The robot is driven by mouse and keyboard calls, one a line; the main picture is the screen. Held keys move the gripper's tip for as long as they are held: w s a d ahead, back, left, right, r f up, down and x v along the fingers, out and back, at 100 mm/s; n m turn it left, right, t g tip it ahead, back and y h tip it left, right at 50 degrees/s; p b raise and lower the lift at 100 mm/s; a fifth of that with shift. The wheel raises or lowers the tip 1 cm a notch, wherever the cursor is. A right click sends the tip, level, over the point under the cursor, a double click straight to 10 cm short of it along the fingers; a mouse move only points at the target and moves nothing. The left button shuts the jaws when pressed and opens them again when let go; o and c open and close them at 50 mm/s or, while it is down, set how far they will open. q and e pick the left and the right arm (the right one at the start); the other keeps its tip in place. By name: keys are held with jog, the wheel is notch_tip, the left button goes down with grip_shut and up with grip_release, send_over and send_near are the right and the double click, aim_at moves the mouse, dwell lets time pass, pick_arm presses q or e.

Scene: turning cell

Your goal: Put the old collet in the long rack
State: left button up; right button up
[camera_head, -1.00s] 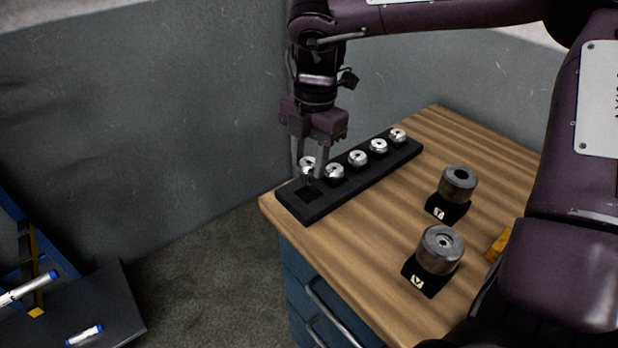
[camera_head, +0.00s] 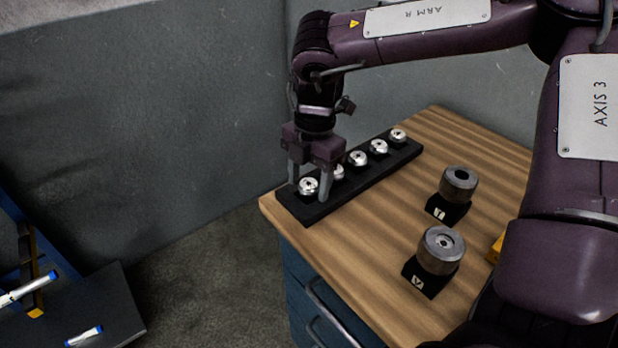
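The long rack (camera_head: 320,210) is a black bar on the wooden bench top, running from near left to far right. A shiny silver collet (camera_head: 308,187) sits at the rack's near-left end, in the spot that showed as an empty square pocket before. My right gripper (camera_head: 309,184) points down over this collet, with one finger on each side of it. The fingers are spread wider than the collet, so it looks open. Several other silver collets, such as the far one (camera_head: 398,135), stand in a row along the rack. My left gripper is out of view.
Two dark grey cylindrical parts, a far one (camera_head: 459,184) and a near one (camera_head: 441,250), stand on black labelled blocks on the bench (camera_head: 375,235). A yellow-orange block (camera_head: 497,248) is partly hidden by my arm.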

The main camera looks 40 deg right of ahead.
notch_tip(320, 180, up, 12)
jog(key=d, duration=0.1)
jog(key=shift+w+d+r+p, duration=0.15)
jog(key=shift+d+p, duration=0.05)
jog(key=shift+p, duration=0.15)
dwell(0.7)
